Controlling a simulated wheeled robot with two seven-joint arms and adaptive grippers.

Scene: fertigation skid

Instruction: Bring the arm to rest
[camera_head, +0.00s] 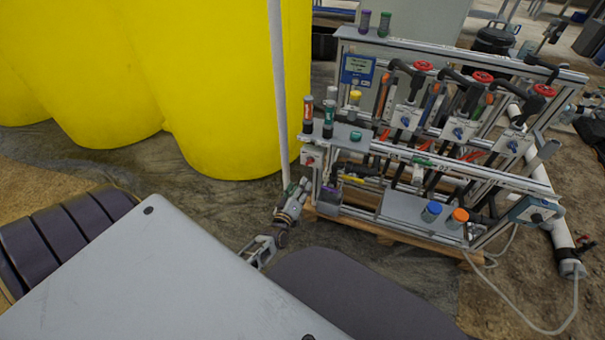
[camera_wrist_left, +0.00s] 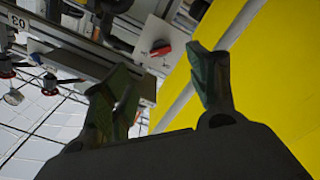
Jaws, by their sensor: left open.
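My left gripper (camera_head: 303,186) shows in the head view at the left end of the skid (camera_head: 420,150), low beside its corner and in front of the yellow tanks. In the left wrist view its two dark fingers (camera_wrist_left: 165,95) stand apart with nothing between them. Beyond the fingertips there I see a pale box with a red knob (camera_wrist_left: 160,49) on the skid frame. My left arm reaches up from behind my grey body top. Whether the gripper touches the frame cannot be told. My right gripper is not in view.
Large yellow tanks (camera_head: 225,80) stand behind on the left, with a thin white pole (camera_head: 278,80) before them. The skid carries red-handled valves (camera_head: 482,77), several small bottles, and blue and orange caps (camera_head: 458,217). A hose lies on the ground at right.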

